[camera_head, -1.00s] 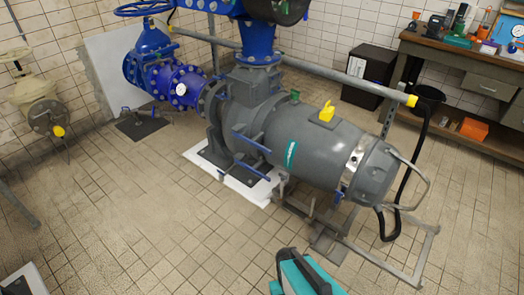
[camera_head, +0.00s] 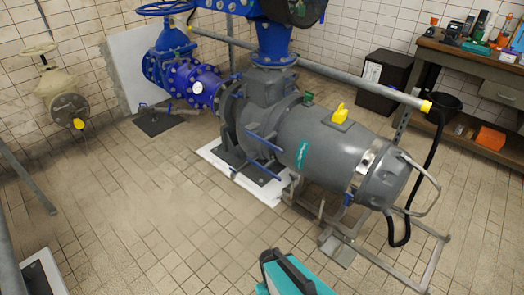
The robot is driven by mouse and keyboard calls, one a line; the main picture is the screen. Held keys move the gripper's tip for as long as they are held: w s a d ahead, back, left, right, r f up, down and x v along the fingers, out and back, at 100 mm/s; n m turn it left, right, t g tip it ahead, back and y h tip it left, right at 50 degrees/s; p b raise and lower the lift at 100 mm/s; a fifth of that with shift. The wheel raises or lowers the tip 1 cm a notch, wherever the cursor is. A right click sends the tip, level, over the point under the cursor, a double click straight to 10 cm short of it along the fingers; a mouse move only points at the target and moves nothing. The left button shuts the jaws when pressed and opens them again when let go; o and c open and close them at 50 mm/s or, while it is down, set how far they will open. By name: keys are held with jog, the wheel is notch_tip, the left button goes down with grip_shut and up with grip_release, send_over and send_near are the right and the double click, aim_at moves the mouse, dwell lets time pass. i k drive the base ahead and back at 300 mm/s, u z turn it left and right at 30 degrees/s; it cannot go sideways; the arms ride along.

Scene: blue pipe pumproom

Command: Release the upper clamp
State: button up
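The grey pump (camera_head: 322,140) lies horizontally in the middle of the view. Two blue bar-like handles sit on its near side, close to the flange. The upper blue handle (camera_head: 265,142) looks like the upper clamp's lever and slants down to the right. The lower blue handle (camera_head: 263,170) is just below it. I cannot tell from here whether either clamp is tight or loose. A teal and black part of my own body shows at the bottom edge, well apart from the pump. My gripper's fingers are not in view.
A blue gate valve (camera_head: 168,62) and blue pipe joint the pump from the left. A cream valve (camera_head: 62,90) stands at the far left. A workbench (camera_head: 470,60) with tools stands at the back right. A metal frame (camera_head: 388,268) lies below the pump. The tiled floor at front left is mostly clear.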

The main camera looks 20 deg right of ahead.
aim_at(264, 141)
jog(key=u, duration=0.9)
jog(key=i, duration=0.5)
jog(key=z, duration=0.25)
